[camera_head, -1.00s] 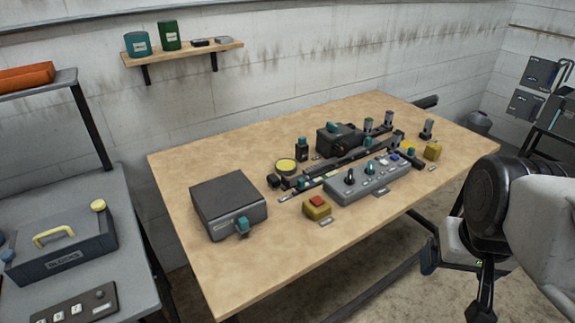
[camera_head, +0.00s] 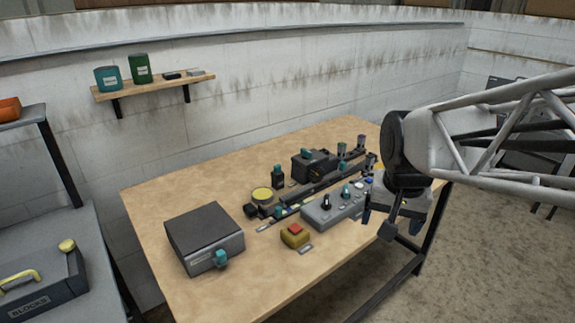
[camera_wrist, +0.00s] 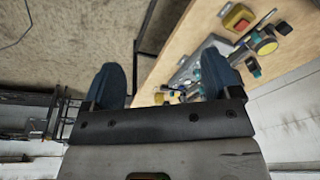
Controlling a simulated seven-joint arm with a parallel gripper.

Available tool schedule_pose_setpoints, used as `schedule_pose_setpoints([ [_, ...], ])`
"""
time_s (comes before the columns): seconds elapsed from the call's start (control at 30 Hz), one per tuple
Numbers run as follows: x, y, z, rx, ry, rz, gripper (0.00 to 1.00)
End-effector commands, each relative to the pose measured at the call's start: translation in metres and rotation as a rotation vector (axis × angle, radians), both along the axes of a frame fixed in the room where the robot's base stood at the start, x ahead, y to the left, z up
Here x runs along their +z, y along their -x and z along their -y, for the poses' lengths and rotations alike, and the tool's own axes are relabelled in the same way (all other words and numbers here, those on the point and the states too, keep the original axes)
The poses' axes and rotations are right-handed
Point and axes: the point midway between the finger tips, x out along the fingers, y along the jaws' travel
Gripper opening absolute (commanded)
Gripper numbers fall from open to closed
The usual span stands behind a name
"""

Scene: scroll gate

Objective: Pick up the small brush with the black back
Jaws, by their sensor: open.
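On the wall shelf (camera_head: 150,86) at upper left in the head view lies a small flat black item (camera_head: 172,76), which looks like the brush with the black back; it is too small to make out bristles. A similar small item with a lighter grey back (camera_head: 195,72) lies just right of it. My gripper (camera_head: 377,222) is at the right edge of the wooden table, far right of the shelf and lower than it. In the wrist view my gripper (camera_wrist: 163,82) shows two blue fingers spread apart with nothing between them. The shelf is not in the wrist view.
The wooden table (camera_head: 160,205) holds a dark box (camera_head: 204,238), a grey control panel (camera_head: 325,212), a yellow block with a red button (camera_head: 295,235) and rail parts. Teal (camera_head: 107,78) and green (camera_head: 141,69) cans stand on the shelf's left. Wall above the table is clear.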

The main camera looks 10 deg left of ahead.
Motion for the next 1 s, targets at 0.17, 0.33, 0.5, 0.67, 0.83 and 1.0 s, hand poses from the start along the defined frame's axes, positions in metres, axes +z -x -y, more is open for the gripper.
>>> schedule_pose_setpoints([
  [0.17, -0.002, -0.042, -0.023, -0.051, -0.013, -0.02, 0.83],
  [0.33, -0.007, -0.08, -0.048, -0.104, -0.024, -0.039, 0.83],
  [0.5, -0.015, -0.117, -0.075, -0.158, -0.034, -0.056, 0.83],
  [0.67, -0.027, -0.15, -0.103, -0.208, -0.04, -0.073, 0.83],
  [0.83, -0.042, -0.183, -0.135, -0.261, -0.046, -0.089, 0.83],
  [1.0, -0.061, -0.215, -0.17, -0.314, -0.048, -0.107, 0.83],
])
